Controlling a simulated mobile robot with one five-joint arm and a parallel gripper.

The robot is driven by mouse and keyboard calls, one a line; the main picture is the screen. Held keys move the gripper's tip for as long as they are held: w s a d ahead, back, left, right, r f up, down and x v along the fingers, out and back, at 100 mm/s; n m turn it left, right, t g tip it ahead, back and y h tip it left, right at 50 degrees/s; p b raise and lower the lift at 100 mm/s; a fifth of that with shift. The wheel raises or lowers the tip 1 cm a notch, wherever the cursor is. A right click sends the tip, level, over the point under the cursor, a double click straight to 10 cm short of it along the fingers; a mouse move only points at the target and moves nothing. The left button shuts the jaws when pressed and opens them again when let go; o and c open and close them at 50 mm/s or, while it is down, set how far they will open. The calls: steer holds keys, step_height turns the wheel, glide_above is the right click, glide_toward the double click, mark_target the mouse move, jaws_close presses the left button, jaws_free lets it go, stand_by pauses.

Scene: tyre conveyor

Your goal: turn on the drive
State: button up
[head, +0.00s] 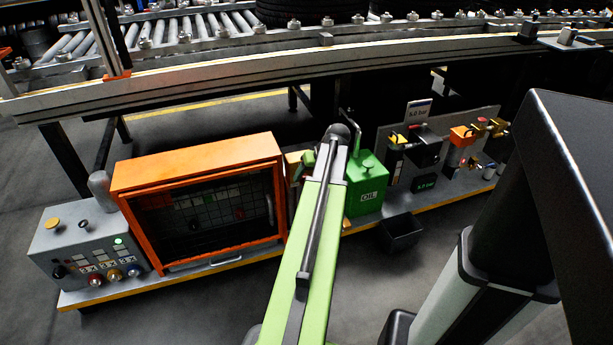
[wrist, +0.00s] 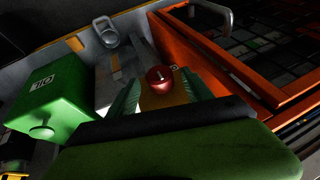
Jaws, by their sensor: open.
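A red knob (wrist: 160,78) on a yellow-orange base (wrist: 165,98) shows in the middle of the wrist view. My gripper (wrist: 162,86) is open, with one green finger on each side of the knob. I cannot tell whether the fingers touch it. In the head view my green arm reaches to the gap between the orange cabinet (head: 198,161) and the green oil can (head: 366,186), and hides most of my gripper (head: 304,163). A grey control box (head: 85,225) with several buttons and a lit green lamp (head: 118,241) stands at the left.
The oil can also shows left in the wrist view (wrist: 55,98), and the cabinet's orange frame (wrist: 220,52) is close on the right. A panel with valves (head: 440,150) stands right of the can. A roller conveyor (head: 190,35) runs behind.

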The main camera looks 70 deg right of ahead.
steer(key=p+v, duration=1.3)
steer(key=v, duration=0.3)
steer(key=shift+r, duration=0.25)
steer(key=w+a+f+n+g+y, duration=0.1)
steer(key=w+a+n, duration=0.2)
steer(key=w+a, duration=1.05)
steer(key=w+a+f+n+g+y, duration=0.1)
steer(key=w+a+n+y, duration=0.1)
steer(key=w+a, duration=1.15)
steer(key=w+a+n+g+h, duration=0.1)
steer(key=w+a+n+g, duration=0.35)
steer(key=a, duration=1.35)
steer(key=w+a+n+t, duration=0.1)
steer(key=w+a, duration=0.7)
steer(key=a, duration=1.1)
step_height(320, 180, up, 21)
steer(key=p, duration=2.2)
steer(key=shift+a+r+p, duration=0.25)
steer(key=shift+a+p, duration=0.1)
steer(key=shift+a, duration=0.1)
